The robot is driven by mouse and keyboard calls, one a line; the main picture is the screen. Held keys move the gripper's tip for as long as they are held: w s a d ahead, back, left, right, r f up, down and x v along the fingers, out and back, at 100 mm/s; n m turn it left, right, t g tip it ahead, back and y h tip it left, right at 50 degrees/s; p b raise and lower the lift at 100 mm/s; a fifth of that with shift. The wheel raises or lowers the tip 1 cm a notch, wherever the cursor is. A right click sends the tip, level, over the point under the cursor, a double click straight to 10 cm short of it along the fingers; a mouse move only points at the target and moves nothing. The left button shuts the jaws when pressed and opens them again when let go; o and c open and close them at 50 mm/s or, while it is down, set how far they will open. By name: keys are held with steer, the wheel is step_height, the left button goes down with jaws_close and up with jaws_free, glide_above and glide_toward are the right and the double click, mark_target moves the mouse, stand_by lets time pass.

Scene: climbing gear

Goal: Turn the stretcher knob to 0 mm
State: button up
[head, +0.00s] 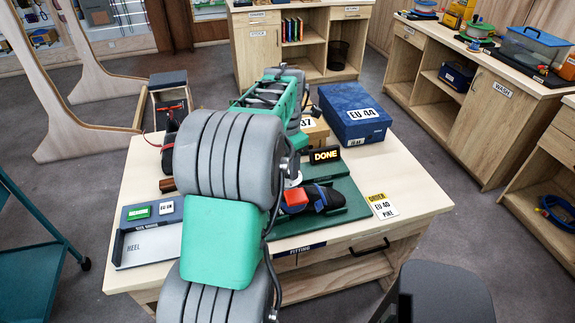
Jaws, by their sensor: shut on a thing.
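A climbing shoe (326,198), dark with blue and red parts, lies on a green fitting board (348,213) at the table's front. My arm reaches over the table and its wrist bends down towards the left end of the shoe. Only a pale bit of my gripper (293,180) shows there, just above the red part. The fingers are mostly hidden by my arm; it is shut on what seems to be the stretcher knob. The knob and its millimetre scale are hidden, so the setting cannot be read. A black DONE sign (325,155) stands behind the shoe.
A blue EU 44 shoebox (354,114) stands at the back right of the table. An order card (382,206) reads EU 40. A grey heel tray (150,243) lies front left. Cabinets (455,110) line the right; a teal cart (30,250) stands at left.

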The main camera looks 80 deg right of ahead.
mark_target(288, 169)
stand_by(0.4)
steer(key=o, duration=1.4)
step_height(288, 169, up, 8)
steer(key=shift+f+b, duration=0.1)
steer(key=shift+b, duration=0.35)
